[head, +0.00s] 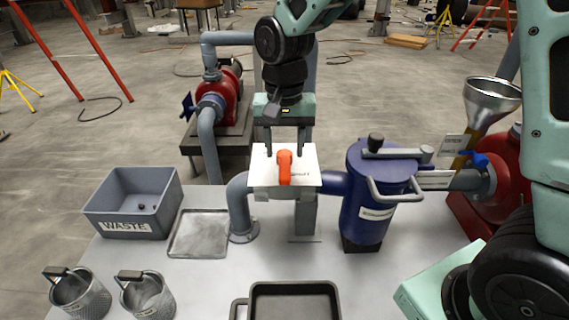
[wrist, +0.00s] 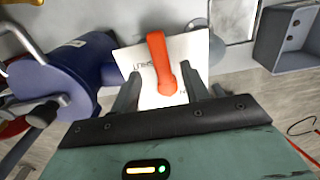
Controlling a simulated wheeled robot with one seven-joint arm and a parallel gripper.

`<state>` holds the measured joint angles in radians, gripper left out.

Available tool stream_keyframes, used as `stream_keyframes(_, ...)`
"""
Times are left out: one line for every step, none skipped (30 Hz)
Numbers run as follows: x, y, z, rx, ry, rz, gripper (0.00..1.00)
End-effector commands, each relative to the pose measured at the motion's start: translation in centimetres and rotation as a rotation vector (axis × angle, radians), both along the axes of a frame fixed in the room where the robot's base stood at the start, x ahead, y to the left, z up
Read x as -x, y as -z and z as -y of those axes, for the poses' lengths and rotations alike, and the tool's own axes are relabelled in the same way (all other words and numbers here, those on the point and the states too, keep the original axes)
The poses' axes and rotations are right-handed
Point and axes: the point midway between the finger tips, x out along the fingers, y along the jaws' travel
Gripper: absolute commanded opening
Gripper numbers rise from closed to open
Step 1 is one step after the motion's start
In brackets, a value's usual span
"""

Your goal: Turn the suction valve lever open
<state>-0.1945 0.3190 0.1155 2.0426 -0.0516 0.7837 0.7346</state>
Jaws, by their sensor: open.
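The orange lever (head: 285,167) sits on a white plate (head: 262,177) on top of the pipe fitting at the table's middle. In the head view it points toward the front of the table. It also shows in the wrist view (wrist: 158,62), with its round hub end nearest my gripper. My gripper (head: 287,152) points down at the far edge of the white plate. Its two fingers (wrist: 160,92) are open, one on each side of the lever, with gaps and nothing held. The plate's lettering is partly hidden by the lever.
A blue strainer pot (head: 366,205) with a lid clamp and handle stands close right of the plate. A grey waste bin (head: 133,203), a flat tray (head: 200,234), two mesh baskets (head: 80,295) and a dark pan (head: 293,302) occupy the left and front. A funnel (head: 490,98) stands at right.

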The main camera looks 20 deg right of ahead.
Motion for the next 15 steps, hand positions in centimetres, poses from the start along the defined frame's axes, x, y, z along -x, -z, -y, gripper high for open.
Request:
stream_keyframes(0.0,1.1,0.0,0.001,-0.001,-0.004,0.45)
stream_keyframes(0.1,1.6,0.0,0.001,-0.001,-0.004,0.45)
stream_keyframes(0.1,2.3,0.0,0.002,-0.002,-0.004,0.45)
stream_keyframes(0.1,2.7,0.0,0.001,-0.002,-0.003,0.45)
stream_keyframes(0.0,3.0,0.0,0.001,-0.002,-0.002,0.45)
stream_keyframes(0.0,3.5,0.0,0.001,-0.002,-0.003,0.45)
stream_keyframes(0.0,3.8,0.0,0.001,-0.002,-0.001,0.45)
stream_keyframes(0.0,4.1,0.0,0.001,-0.001,0.0,0.45)
stream_keyframes(0.0,4.3,0.0,0.0,-0.001,0.0,0.45)
stream_keyframes(0.0,4.5,0.0,0.0,-0.001,0.0,0.45)
stream_keyframes(0.0,4.6,0.0,0.0,-0.001,0.0,0.45)
stream_keyframes(0.0,4.8,0.0,0.0,-0.001,0.0,0.45)
stream_keyframes(0.0,4.8,0.0,0.0,-0.001,0.001,0.45)
stream_keyframes(0.0,4.9,0.0,-0.001,-0.001,0.001,0.45)
stream_keyframes(0.0,4.9,0.0,-0.001,-0.001,0.001,0.45)
